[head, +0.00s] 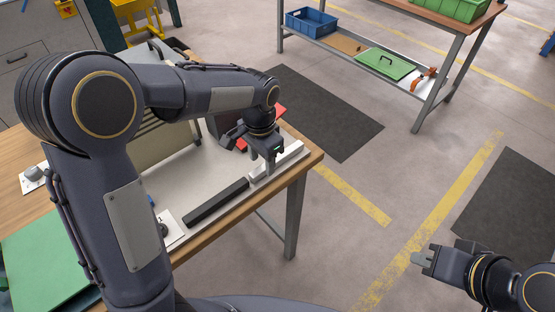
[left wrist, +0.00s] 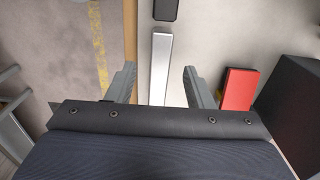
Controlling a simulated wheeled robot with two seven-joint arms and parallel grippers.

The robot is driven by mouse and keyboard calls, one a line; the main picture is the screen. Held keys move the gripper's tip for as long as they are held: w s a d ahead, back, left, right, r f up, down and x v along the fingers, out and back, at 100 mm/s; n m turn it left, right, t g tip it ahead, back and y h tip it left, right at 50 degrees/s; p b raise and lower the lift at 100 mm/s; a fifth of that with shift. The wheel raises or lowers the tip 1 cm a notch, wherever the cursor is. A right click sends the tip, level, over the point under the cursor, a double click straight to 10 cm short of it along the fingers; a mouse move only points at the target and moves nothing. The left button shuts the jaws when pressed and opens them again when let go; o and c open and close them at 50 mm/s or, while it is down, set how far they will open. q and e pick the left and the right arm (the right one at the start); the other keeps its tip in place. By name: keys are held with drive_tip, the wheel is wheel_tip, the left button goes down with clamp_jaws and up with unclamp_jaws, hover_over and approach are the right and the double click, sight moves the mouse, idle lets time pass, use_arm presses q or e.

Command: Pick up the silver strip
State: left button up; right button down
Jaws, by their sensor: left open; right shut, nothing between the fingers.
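The silver strip (head: 290,154) lies on the light panel at the right end of the workbench, close to its front edge. In the left wrist view the silver strip (left wrist: 160,62) runs lengthwise between the fingers. My left gripper (head: 268,160) is open above the strip, one finger on each side, and part of the strip is hidden behind it in the head view. In the left wrist view my left gripper (left wrist: 160,84) shows a gap on both sides of the strip. My right gripper (head: 424,260) is shut and empty, over the floor at lower right.
A black bar (head: 216,202) lies in line with the strip, just left of it. A red block (left wrist: 239,88) sits right of the gripper in the left wrist view, beside a dark block. A shelf table with a blue bin (head: 311,22) stands far back.

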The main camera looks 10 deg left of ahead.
use_arm(q)
wheel_tip(320, 180, down, 3)
drive_tip(key=shift+r, duration=0.2)
clamp_jaws()
drive_tip(key=shift+r, duration=0.15)
